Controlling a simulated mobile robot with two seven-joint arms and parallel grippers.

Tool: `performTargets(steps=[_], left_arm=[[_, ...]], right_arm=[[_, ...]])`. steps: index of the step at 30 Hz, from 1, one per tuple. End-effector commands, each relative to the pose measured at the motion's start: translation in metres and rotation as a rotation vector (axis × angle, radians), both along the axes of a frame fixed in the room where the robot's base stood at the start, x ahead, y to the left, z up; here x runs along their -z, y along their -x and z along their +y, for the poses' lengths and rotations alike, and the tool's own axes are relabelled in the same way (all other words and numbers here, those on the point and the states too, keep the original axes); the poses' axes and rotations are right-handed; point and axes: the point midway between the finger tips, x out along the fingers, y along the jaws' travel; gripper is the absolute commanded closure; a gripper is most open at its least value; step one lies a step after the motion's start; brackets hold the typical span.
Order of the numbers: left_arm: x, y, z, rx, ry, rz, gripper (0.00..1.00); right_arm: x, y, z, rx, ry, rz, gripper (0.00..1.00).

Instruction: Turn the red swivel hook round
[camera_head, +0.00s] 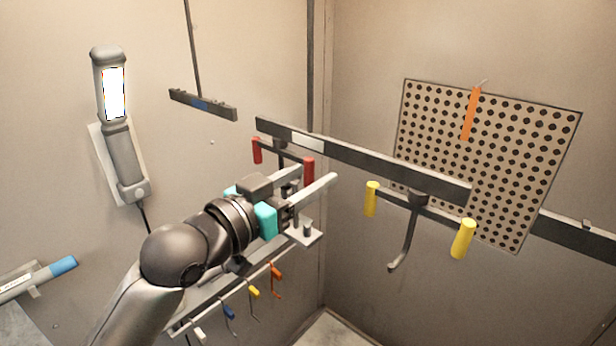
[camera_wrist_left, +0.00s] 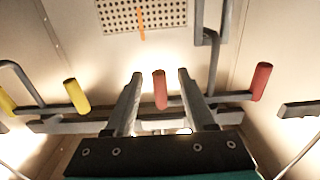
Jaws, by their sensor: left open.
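The red swivel hook hangs from the dark overhead rail (camera_head: 360,158), with a grey crossbar and two red handles. Its far-left handle (camera_head: 257,150) stands free, and it shows at the right of the left wrist view (camera_wrist_left: 262,82). Its other handle (camera_head: 308,170) lies between the fingers of my left gripper (camera_head: 317,174). In the left wrist view this handle (camera_wrist_left: 160,92) sits between the two open fingers (camera_wrist_left: 160,73), with a gap on each side. The grey hook (camera_wrist_left: 212,50) also shows there. In the head view my gripper hides its lower part.
A yellow-handled swivel hook (camera_head: 407,225) hangs to the right on the same rail. A perforated panel (camera_head: 540,150) with an orange strip (camera_head: 470,115) is behind. A lamp (camera_head: 120,130) is on the left wall. Small coloured hooks (camera_head: 253,291) hang on a lower rack.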

Motion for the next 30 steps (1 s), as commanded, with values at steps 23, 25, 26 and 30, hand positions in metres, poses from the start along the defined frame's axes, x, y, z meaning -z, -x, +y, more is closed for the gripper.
performTargets(steps=[23,25,26,30], left_arm=[[0.002,0.065,0.052,-0.002,-0.003,0.002,0.45],[0.001,0.069,0.054,-0.001,-0.001,0.0,0.45],[0.001,0.07,0.055,0.0,-0.001,0.0,0.45],[0.0,0.072,0.055,0.001,0.0,0.0,0.45]], right_arm=[[0.004,0.0,0.0,-0.001,0.0,0.0,0.07],[0.004,0.0,0.0,-0.001,0.0,0.0,0.07],[0.004,0.0,0.0,-0.001,0.0,0.0,0.07],[0.004,0.0,0.0,-0.001,-0.001,0.0,0.07]])
